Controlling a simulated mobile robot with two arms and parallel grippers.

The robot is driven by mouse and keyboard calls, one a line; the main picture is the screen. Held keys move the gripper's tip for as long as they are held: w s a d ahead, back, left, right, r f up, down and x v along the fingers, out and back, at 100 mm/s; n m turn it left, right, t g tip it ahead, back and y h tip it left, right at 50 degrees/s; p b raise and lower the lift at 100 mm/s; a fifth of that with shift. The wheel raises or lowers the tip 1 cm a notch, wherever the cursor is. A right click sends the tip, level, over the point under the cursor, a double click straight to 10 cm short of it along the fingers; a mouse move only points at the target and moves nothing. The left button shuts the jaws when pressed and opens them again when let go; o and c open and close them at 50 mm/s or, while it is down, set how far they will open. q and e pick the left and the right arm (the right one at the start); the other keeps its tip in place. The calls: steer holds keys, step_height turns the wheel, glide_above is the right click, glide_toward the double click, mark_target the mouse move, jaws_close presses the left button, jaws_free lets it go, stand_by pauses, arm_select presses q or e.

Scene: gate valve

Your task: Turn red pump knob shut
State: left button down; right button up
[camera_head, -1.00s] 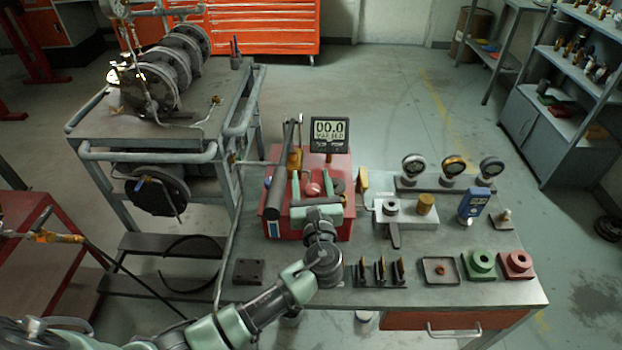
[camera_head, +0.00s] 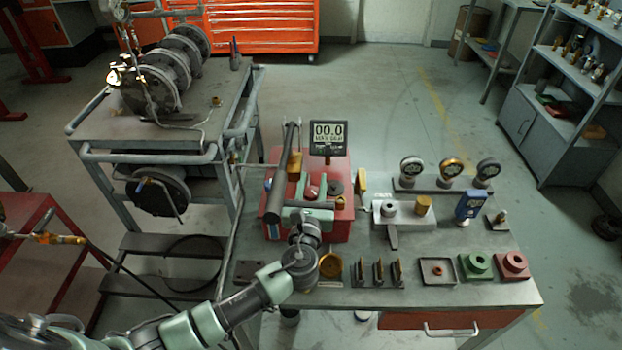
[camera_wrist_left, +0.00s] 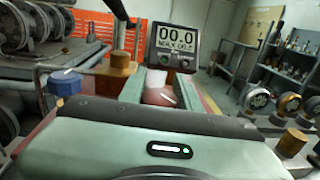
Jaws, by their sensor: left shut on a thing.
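The red knob (camera_head: 312,191) sits on top of the red pump box (camera_head: 340,228) on the bench. It also shows in the left wrist view (camera_wrist_left: 158,96), with a pale mark on its top. My left gripper (camera_head: 311,190) comes over the box from the front. Its green fingers (camera_wrist_left: 160,92) stand on either side of the red knob and are shut on it. The hand hides part of the knob and the box top. A digital display (camera_head: 328,133) behind the knob reads 00.0. My right gripper is not in view.
A brass block (camera_head: 295,162) is behind. Gauges (camera_head: 450,170) and a grey valve block (camera_head: 402,210) stand right. A gold cup (camera_head: 331,268) is in front.

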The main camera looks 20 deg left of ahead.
arm_select(q)
steer(key=m+h, duration=0.2)
steer(key=h, duration=0.1)
steer(key=shift+d, duration=0.15)
steer(key=m+h, duration=0.1)
steer(key=h, duration=0.2)
steer(key=shift+d+f+m+b, duration=0.15)
steer(key=shift+d+m+b, duration=0.05)
steer(key=shift+m+b, duration=0.2)
steer(key=m+h+b, duration=0.1)
steer(key=h, duration=0.1)
steer(key=d+m+h+b, duration=0.1)
steer(key=h+b, duration=0.1)
steer(key=shift+s+f+m+g, duration=0.1)
steer(key=shift+m+g, duration=0.3)
steer(key=shift+d+m+g+h+b, duration=0.1)
steer(key=shift+m+g+h+b, duration=0.4)
steer(key=shift+h+b, duration=0.45)
steer(key=shift+s+d+r+m+h, duration=0.1)
steer(key=shift+r+m+h, duration=0.15)
steer(key=shift+m+h, duration=0.2)
steer(key=c, duration=1)
jaws_free()
